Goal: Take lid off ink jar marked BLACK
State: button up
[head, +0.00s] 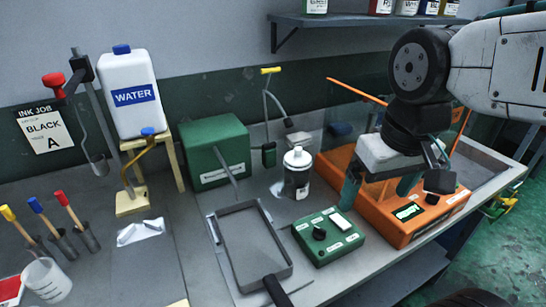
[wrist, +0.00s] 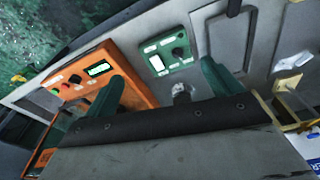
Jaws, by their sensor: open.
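A dark jar (head: 297,183) with a white lid (head: 297,157) stands upright on the grey bench in the head view. Its label is too small to read. A card (head: 43,130) on the wall reads INK JOB, BLACK, A. My gripper (head: 380,188) is open and empty, with green fingers, to the right of the jar and above the orange machine. In the wrist view my gripper (wrist: 160,90) shows its two fingers apart; a small pale and grey object between them, perhaps the jar top, is partly hidden by the gripper body.
A green control box (head: 327,236) and a grey tray (head: 252,247) lie in front of the jar. A green box (head: 214,150) stands left, the orange machine (head: 400,205) right. A lamp-like stand (head: 268,110) is behind. Several bottles line the shelf (head: 340,19).

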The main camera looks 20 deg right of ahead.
aim_at(299, 149)
jog(key=w+a+f+n+t, duration=0.1)
jog(key=w, duration=1.1)
jog(key=w+a+f+t, duration=0.1)
jog(key=w+t, duration=0.1)
jog(key=w, duration=0.9)
jog(key=x, duration=0.5)
jog(key=a+x, duration=0.1)
jog(key=x, duration=0.1)
jog(key=shift+w+f, duration=0.1)
jog(key=shift+w, duration=0.35)
jog(key=c, duration=1.1)
